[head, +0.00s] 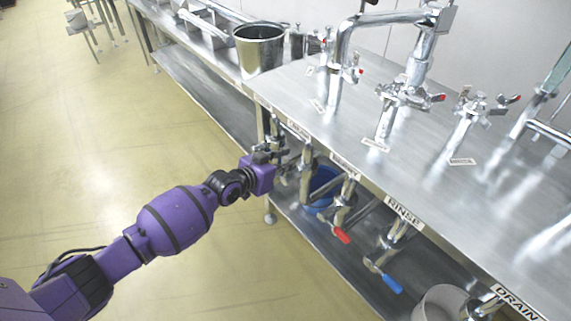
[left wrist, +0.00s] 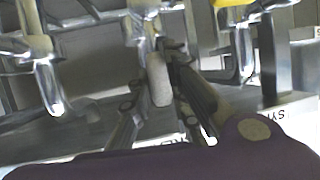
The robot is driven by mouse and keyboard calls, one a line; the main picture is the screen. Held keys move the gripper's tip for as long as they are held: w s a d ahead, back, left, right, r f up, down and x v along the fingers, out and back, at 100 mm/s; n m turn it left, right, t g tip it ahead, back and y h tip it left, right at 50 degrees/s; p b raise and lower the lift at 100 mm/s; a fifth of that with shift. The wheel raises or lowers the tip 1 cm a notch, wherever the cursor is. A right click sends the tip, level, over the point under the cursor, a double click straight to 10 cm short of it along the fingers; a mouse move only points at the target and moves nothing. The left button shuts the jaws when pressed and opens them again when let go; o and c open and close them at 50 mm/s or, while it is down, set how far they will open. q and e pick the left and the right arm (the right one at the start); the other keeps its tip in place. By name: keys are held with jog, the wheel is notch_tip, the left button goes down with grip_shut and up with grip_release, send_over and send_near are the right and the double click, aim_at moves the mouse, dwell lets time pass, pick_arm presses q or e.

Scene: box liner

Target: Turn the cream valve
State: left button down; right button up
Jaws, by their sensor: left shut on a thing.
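The cream valve handle (left wrist: 158,82) shows in the left wrist view as a pale, rounded lever below a metal pipe fitting. My left gripper (left wrist: 157,66) has its fingers on both sides of this handle and is shut on it. In the head view my left gripper (head: 284,160) is at the front edge of the steel counter, beside the leftmost pipe below it. The cream handle is hidden there by the gripper. My right gripper is not in view.
Valves with a red handle (head: 341,235) and a blue handle (head: 391,284) hang further right under the counter (head: 300,90). A blue bucket (head: 322,186) and a pale pot (head: 440,303) stand below. A steel pot (head: 259,48) stands at the back.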

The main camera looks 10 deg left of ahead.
pick_arm(q)
jog(key=shift+f, duration=0.1)
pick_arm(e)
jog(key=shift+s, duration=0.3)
pick_arm(q)
jog(key=c, duration=1.7)
grip_release()
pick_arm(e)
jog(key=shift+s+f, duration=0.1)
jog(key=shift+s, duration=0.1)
pick_arm(q)
jog(key=shift+o, duration=0.2)
jog(key=shift+s, duration=0.1)
jog(key=shift+s+a, duration=0.2)
jog(key=shift+s, duration=0.1)
jog(key=v, duration=1.1)
jog(key=shift+r, duration=0.25)
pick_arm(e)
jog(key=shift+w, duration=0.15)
pick_arm(q)
jog(key=shift+a, duration=0.1)
